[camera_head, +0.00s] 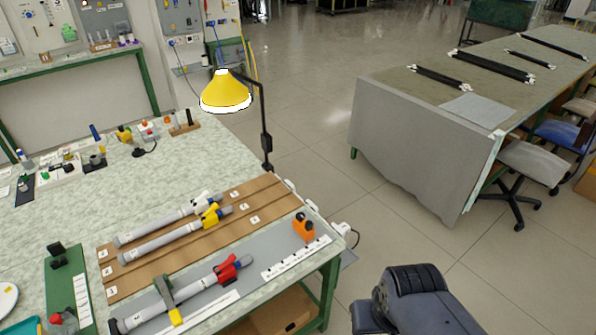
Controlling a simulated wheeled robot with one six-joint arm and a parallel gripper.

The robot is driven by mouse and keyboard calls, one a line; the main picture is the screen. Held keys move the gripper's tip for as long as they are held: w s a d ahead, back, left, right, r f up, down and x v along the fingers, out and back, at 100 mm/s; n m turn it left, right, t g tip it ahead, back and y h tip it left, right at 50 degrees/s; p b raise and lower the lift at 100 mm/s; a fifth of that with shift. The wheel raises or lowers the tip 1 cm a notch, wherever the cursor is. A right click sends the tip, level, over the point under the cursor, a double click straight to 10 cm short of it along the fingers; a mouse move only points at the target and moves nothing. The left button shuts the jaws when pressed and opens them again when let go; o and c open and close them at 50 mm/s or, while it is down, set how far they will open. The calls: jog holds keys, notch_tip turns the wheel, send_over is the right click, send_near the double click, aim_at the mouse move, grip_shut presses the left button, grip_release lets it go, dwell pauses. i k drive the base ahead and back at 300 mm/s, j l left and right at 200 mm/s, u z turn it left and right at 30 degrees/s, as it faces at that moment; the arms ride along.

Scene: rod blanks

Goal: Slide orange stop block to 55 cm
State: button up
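The orange stop block (303,230) stands at the right end of the grey board, with dark knobs on top. A white scale strip (296,257) with dark marks lies just in front of it; its figures are too small to read. A grey rod (190,299) with a red clamp (231,268) at its right end lies on the same board, apart from the block. My gripper is not in view; a dark part of my arm shows at the bottom right.
Two more grey rods, one with a yellow clamp (211,216), lie on a brown slotted rack (262,201) behind. A green board (64,285) lies left. Open floor separates the bench from a second table (425,140).

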aim_at(305, 230)
jog(key=i+l, duration=0.15)
jog(key=i, duration=0.75)
